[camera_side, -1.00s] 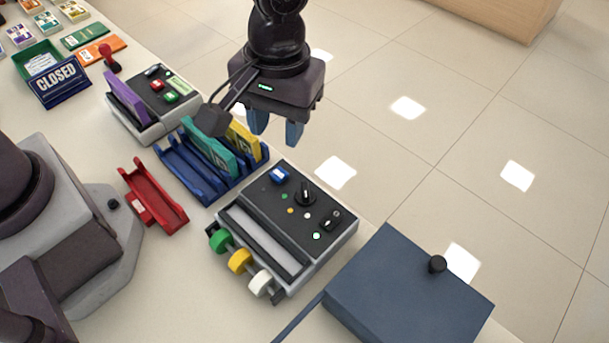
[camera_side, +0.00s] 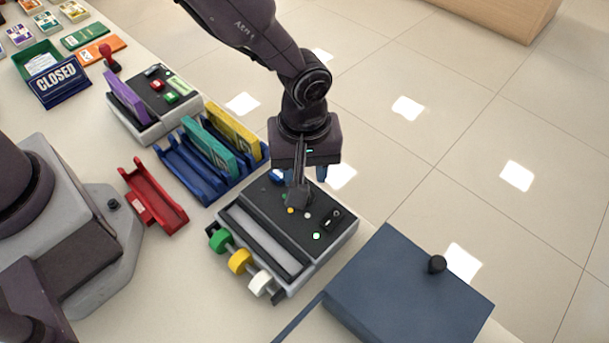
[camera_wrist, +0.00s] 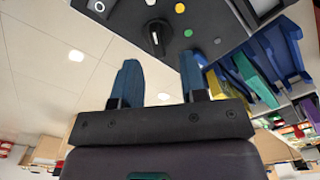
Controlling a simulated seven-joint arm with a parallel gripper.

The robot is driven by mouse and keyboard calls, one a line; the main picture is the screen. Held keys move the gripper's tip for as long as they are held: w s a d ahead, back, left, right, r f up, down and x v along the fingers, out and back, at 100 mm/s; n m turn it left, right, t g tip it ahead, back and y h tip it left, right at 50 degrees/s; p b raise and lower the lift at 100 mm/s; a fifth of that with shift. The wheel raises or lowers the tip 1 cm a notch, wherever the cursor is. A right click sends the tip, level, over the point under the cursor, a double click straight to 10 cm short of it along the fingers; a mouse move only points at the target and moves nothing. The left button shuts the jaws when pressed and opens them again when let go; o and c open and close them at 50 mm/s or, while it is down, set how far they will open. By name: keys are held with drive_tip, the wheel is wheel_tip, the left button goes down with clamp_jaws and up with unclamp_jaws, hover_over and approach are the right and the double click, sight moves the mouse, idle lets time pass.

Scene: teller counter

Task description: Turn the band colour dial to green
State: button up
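The banding machine (camera_side: 330,250) is a grey box with a black top panel. Its black dial (camera_wrist: 155,37) shows in the wrist view with a white mark on it. Beside the dial are a green dot (camera_wrist: 188,33), a yellow dot (camera_wrist: 179,8) and a white dot (camera_wrist: 150,2). Which dot the dial points to I cannot tell. My gripper (camera_side: 300,177) is above the panel, fingers down, with my wrist camera hiding the dial in the side view. The wrist view shows my gripper (camera_wrist: 160,62) open and empty, its two blue fingers apart, not touching the dial.
Green (camera_side: 221,240), yellow (camera_side: 240,261) and white (camera_side: 261,283) rolls line the machine's front. A blue rack (camera_side: 175,172) with teal and yellow plates stands left, a red holder (camera_side: 150,200) nearer. A dark blue box (camera_side: 405,290) is at right.

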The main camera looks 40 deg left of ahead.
drive_tip(key=shift+f, duration=1.4)
clamp_jaws()
